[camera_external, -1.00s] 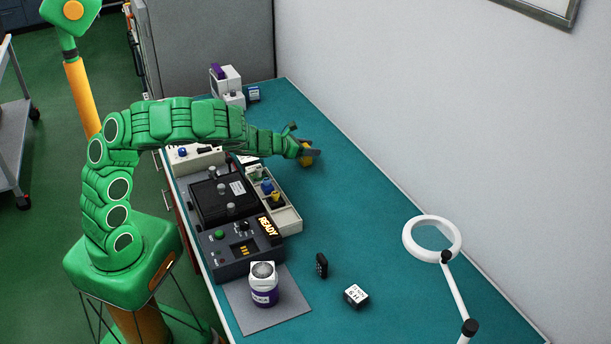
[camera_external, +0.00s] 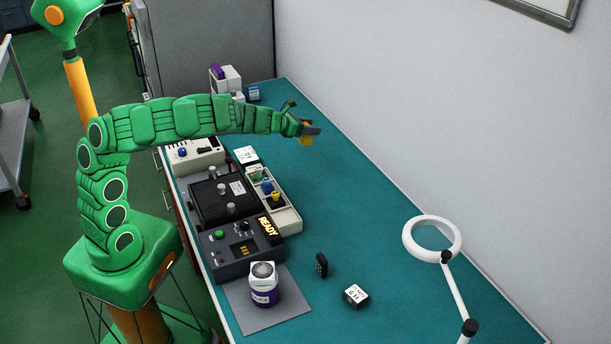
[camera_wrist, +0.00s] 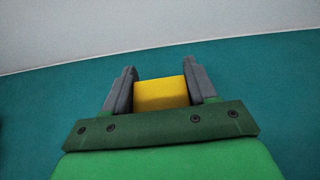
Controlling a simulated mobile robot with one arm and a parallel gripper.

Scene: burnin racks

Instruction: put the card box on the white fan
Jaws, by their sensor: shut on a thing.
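My gripper (camera_external: 310,129) is shut on a yellow block-like box (camera_external: 306,141), held above the teal bench towards its far half. In the wrist view the yellow box (camera_wrist: 161,94) sits between the two grey fingers of the gripper (camera_wrist: 160,82). It shows no label there, so I cannot tell for sure that it is the card box. I cannot clearly pick out a white fan. A white device with a purple part (camera_external: 231,78) stands at the far end of the bench, too small to identify.
A black READY tester (camera_external: 238,250), a beige parts tray (camera_external: 287,219) and a purple-labelled jar (camera_external: 264,288) line the left side. A small white-topped box (camera_external: 356,296), a black item (camera_external: 321,265) and a ring lamp (camera_external: 432,218) are nearer. The bench's right middle is clear.

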